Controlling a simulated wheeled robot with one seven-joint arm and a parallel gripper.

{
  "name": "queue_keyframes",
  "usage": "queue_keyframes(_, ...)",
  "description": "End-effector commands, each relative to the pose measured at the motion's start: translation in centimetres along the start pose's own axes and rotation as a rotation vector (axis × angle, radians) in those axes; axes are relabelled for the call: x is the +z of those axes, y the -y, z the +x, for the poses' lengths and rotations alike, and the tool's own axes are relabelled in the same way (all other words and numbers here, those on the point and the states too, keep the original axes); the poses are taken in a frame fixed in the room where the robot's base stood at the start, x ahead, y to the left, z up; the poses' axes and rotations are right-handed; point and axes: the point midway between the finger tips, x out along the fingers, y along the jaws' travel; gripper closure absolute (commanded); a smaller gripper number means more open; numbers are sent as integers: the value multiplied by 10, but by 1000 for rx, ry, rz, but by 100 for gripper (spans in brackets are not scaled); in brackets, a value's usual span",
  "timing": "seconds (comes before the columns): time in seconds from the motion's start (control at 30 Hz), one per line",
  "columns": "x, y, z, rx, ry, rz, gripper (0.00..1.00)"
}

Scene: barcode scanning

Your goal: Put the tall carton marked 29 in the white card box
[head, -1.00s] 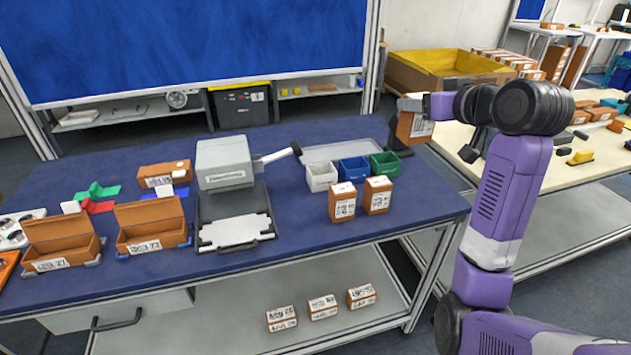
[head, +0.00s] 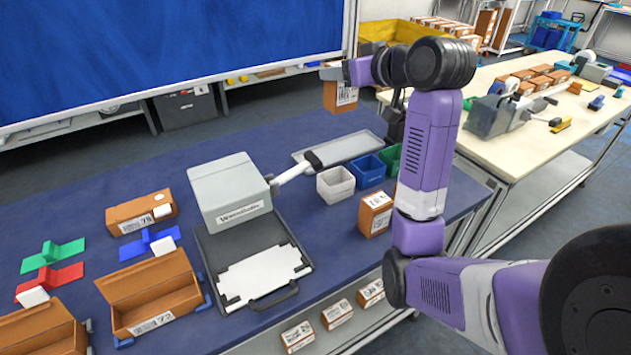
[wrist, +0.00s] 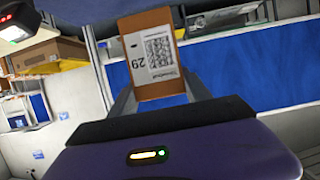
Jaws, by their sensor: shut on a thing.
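The tall brown carton marked 29 (wrist: 152,60) sits between the two fingers of my gripper (wrist: 160,95) in the wrist view, with its white label and the number facing the camera. In the head view my gripper (head: 332,74) is shut on this carton (head: 341,97) and holds it up in the air, beyond the back right of the blue bench. A small white open box (head: 335,184) stands on the bench beside a blue one; I cannot tell whether it is the white card box. No other white card box is clear to me.
A blue bin (head: 368,170) and a green bin stand right of the white one. Another brown carton (head: 376,214) stands in front of them, partly behind my arm. A grey scale-like machine (head: 229,190) fills the bench middle. A cream table (head: 535,150) with tools stands at right.

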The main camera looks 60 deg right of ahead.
Motion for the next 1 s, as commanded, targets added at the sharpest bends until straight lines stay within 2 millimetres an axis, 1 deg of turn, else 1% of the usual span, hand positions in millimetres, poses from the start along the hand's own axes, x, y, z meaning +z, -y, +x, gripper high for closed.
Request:
queue_keyframes(0.07, 6, 0, 2, 0, 2, 1, 100)
queue_keyframes(0.17, 24, 0, 8, 0, 5, 3, 100)
queue_keyframes(0.4, 80, 0, 28, 0, 7, 4, 100)
queue_keyframes(0.6, 122, 0, 44, 0, 5, 2, 100)
queue_keyframes(0.7, 137, 0, 49, 0, 2, 3, 100)
queue_keyframes(0.9, 150, 0, 54, 0, 0, 1, 100)
queue_keyframes(1.0, 164, 0, 59, 0, 4, 2, 100)
